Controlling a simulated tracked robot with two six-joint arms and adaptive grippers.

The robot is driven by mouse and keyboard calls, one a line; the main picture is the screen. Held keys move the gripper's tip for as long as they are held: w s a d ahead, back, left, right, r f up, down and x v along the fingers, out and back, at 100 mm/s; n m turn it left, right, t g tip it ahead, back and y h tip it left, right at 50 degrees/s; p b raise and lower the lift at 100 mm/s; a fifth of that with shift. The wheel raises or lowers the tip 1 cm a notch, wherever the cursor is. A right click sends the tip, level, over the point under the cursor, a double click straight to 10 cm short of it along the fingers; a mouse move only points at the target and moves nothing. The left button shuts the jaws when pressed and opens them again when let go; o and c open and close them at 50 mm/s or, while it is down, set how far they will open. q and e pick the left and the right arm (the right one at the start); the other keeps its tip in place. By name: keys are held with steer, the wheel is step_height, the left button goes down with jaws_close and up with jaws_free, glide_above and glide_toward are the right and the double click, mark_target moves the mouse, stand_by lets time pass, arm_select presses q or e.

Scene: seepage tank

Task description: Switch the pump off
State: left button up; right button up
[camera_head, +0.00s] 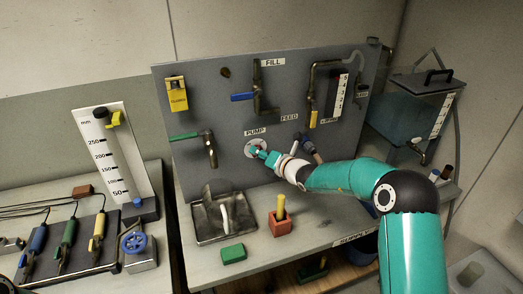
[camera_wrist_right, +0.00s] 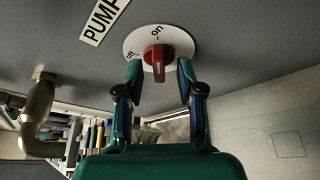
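The pump switch is a red knob (camera_wrist_right: 157,60) on a round white plate (camera_wrist_right: 176,40), marked "on" and "off", on the grey panel. In the right wrist view the knob's grip lines up with the "on" mark; "off" is to its left. The "PUMP" label (camera_wrist_right: 104,14) is beside the plate. In the head view the plate (camera_head: 249,148) is partly hidden by my right gripper (camera_head: 262,152). My right gripper (camera_wrist_right: 159,70) is open, with one finger on each side of the knob and a visible gap to each.
Above the switch is a blue-handled FILL valve (camera_head: 243,96); to the left is a green-handled tap (camera_head: 186,136). A hose nozzle (camera_head: 311,150) is close to my right wrist. A metal sink (camera_head: 210,228), a red block (camera_head: 280,225) and a green block (camera_head: 233,253) are on the bench below.

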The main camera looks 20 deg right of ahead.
steer(key=shift+w+a+f, duration=0.15)
steer(key=shift+w, duration=0.2)
jaws_close()
steer(key=shift+a+f+n+h+b, duration=0.1)
steer(key=shift+n+h+b, duration=1.25)
steer(key=shift+n+b, duration=1.15)
steer(key=shift+a+f+n+h+b, duration=0.1)
steer(key=shift+n+h+b, duration=1.45)
steer(key=shift+b, duration=1.85)
steer(key=shift+a+f+n+h+b, duration=0.1)
steer(key=shift+n+h+b, duration=1.1)
steer(key=shift+n+b, duration=1.35)
steer(key=shift+m+b, duration=0.3)
steer(key=shift+b, duration=0.15)
